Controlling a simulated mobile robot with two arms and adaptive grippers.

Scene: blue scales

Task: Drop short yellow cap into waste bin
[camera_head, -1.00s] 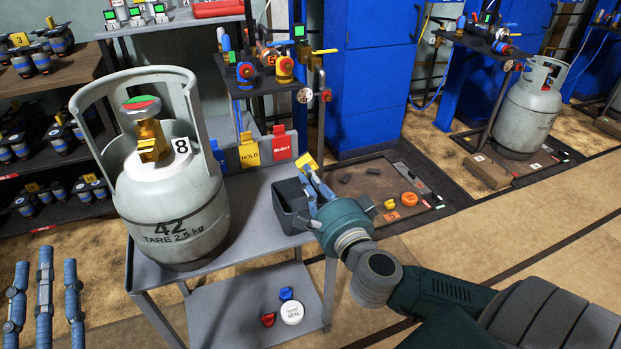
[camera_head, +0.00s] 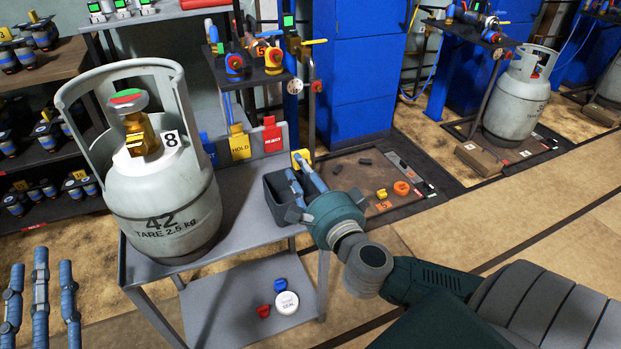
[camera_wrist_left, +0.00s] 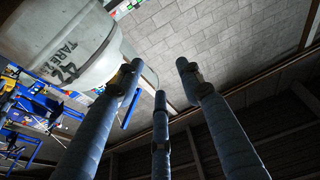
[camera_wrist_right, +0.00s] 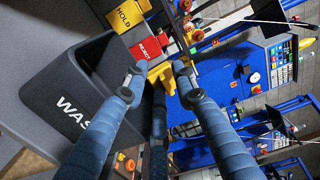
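The short yellow cap (camera_head: 301,158) is between the fingertips of my right gripper (camera_head: 298,170), which is closed on it. It also shows at the fingertips in the right wrist view (camera_wrist_right: 160,74). The dark waste bin (camera_head: 276,196) stands on the grey cart, beside and partly behind the right fingers. In the right wrist view the bin (camera_wrist_right: 65,85) is left of the cap, its lettering partly hidden by a finger. The cap appears above the bin's far right rim. My left gripper (camera_head: 40,262) is open and empty at the lower left.
A grey gas cylinder (camera_head: 165,195) numbered 8 stands on the cart (camera_head: 245,200), left of the bin. Yellow HOLD (camera_head: 240,147) and red REJECT (camera_head: 272,138) holders stand behind. The lower shelf holds a blue cap, a red cap and a white seal tub (camera_head: 286,302).

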